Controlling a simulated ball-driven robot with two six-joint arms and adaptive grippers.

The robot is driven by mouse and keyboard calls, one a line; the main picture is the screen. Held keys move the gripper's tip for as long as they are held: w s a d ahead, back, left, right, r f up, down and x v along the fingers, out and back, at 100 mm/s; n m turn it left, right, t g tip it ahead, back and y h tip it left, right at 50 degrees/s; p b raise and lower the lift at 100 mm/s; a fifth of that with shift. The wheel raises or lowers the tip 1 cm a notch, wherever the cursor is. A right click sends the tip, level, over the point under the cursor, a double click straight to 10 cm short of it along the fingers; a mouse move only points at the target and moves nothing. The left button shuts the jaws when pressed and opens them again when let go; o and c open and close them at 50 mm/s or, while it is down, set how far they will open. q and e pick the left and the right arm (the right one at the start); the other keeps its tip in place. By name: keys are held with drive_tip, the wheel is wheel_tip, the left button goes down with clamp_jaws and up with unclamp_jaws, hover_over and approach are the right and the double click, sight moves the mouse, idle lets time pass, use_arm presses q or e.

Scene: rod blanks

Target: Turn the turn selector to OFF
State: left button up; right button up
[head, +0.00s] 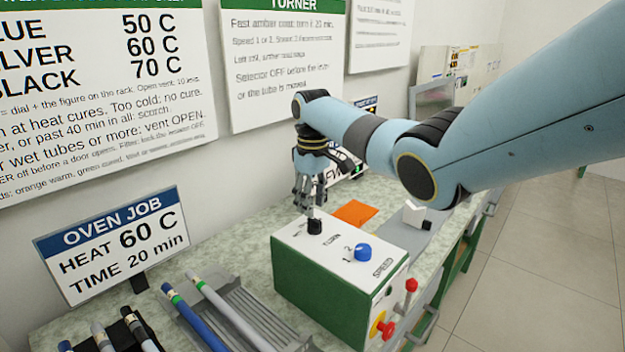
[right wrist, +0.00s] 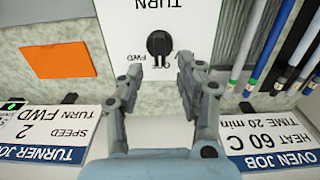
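The turn selector (head: 314,226) is a black knob on the white top of a green-sided control box (head: 297,282). In the right wrist view the selector (right wrist: 160,44) sits under the word TURN, with FWD printed below it to the left. Its exact pointer setting is too small to read surely. My right gripper (head: 310,203) points down just above the selector. In the right wrist view its two fingers (right wrist: 160,68) are apart, with the selector showing between and just beyond the tips. I see no grip on it. My left gripper is not in view.
A blue speed knob (head: 363,252) is on the same box top, with red controls (head: 383,326) at its side. A rack (head: 245,310) with tubes stands at the front left. An orange sheet (head: 355,212) lies behind the box. An oven job sign (head: 115,245) stands at left.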

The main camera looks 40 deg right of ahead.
wheel_tip(320, 180, up, 8)
idle(0.6)
